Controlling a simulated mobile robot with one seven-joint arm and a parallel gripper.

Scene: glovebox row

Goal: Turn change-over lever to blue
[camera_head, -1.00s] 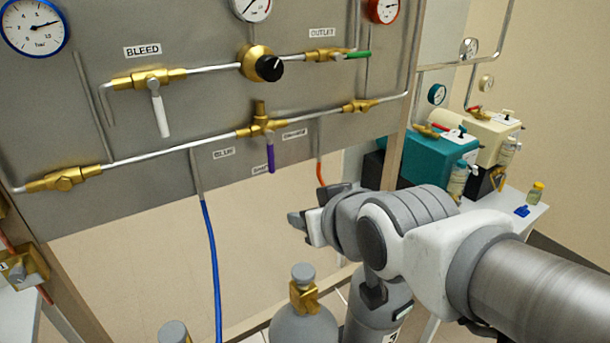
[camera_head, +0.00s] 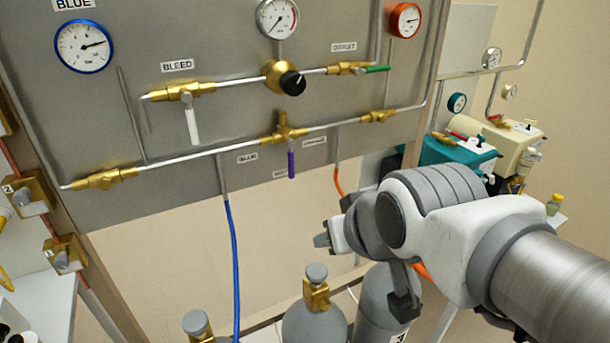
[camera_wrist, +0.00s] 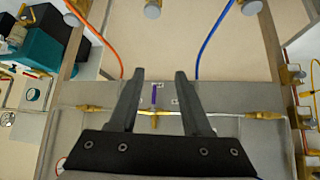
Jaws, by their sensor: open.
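The change-over lever (camera_head: 291,164) is a thin purple handle on a brass valve (camera_head: 284,132) in the lower pipe of the grey panel. It hangs straight down, between the BLUE label (camera_head: 248,158) on the left and the ORANGE label (camera_head: 314,141) on the right. My gripper (camera_head: 324,239) is below and slightly right of the lever, apart from it. In the wrist view my gripper (camera_wrist: 160,74) is open and empty. There the purple lever (camera_wrist: 154,95) appears upside down, between the fingers in the picture, with the valve behind it.
A white-handled BLEED valve (camera_head: 192,122), a regulator with a black knob (camera_head: 292,83) and a green-handled OUTLET valve (camera_head: 376,69) sit above. A blue hose (camera_head: 232,260) and an orange hose (camera_head: 338,180) hang below. Grey gas cylinders (camera_head: 314,325) stand beneath my gripper.

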